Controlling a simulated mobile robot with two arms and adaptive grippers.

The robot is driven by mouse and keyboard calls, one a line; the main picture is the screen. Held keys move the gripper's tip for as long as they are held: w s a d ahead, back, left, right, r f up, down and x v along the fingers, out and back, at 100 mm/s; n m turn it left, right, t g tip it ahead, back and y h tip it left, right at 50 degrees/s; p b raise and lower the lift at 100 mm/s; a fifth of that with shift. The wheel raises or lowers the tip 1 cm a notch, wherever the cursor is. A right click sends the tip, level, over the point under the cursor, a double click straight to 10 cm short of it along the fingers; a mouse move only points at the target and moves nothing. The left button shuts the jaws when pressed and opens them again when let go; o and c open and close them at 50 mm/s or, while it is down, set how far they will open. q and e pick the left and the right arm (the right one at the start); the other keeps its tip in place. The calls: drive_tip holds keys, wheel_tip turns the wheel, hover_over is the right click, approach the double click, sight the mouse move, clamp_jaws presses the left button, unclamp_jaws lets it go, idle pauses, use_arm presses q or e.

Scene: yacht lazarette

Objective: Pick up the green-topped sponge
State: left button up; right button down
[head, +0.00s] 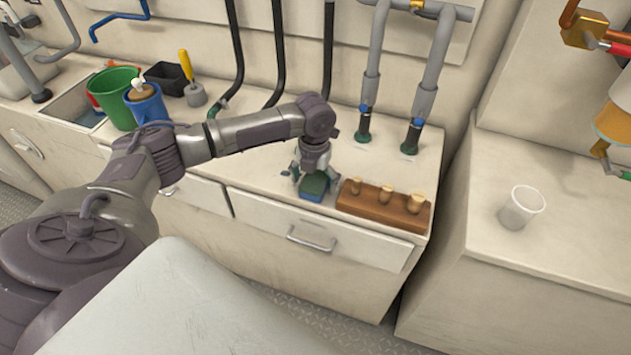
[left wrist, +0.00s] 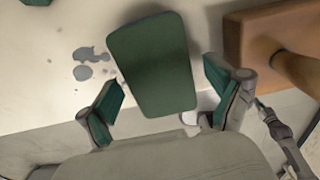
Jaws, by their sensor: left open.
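The green-topped sponge (head: 313,187) lies on the white counter near its front edge, and a blue lower layer shows in the head view. In the left wrist view the sponge (left wrist: 152,65) shows its green top, slightly tilted in the picture. My left gripper (head: 312,178) is over the sponge, pointing down. In the left wrist view its open fingers (left wrist: 161,92) are on either side of the sponge's near end. I cannot tell whether either finger touches it. My right gripper is not in view.
A wooden block with several pegs (head: 384,205) stands close to the right of the sponge. Pipes (head: 365,125) rise from the counter behind. Green (head: 112,92) and blue (head: 146,106) buckets stand at the left. A clear cup (head: 521,207) stands on the right-hand cabinet.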

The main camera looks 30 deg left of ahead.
sight(315, 180)
use_arm(q)
drive_tip(key=shift+f, duration=0.15)
drive_tip(key=c, duration=0.8)
drive_tip(key=shift+r, duration=0.75)
wheel_tip(315, 180, up, 3)
drive_tip(key=shift+f, duration=0.15)
drive_tip(key=s+d+r, duration=0.2)
drive_tip(key=s, duration=0.1)
drive_tip(key=s+d+r, duration=0.2)
drive_tip(key=s+d, duration=0.1)
drive_tip(key=s+d+r, duration=0.2)
drive_tip(key=s+r, duration=0.1)
drive_tip(key=shift+d, duration=0.35)
drive_tip(key=shift+w, duration=0.1)
drive_tip(key=shift+c, duration=0.2)
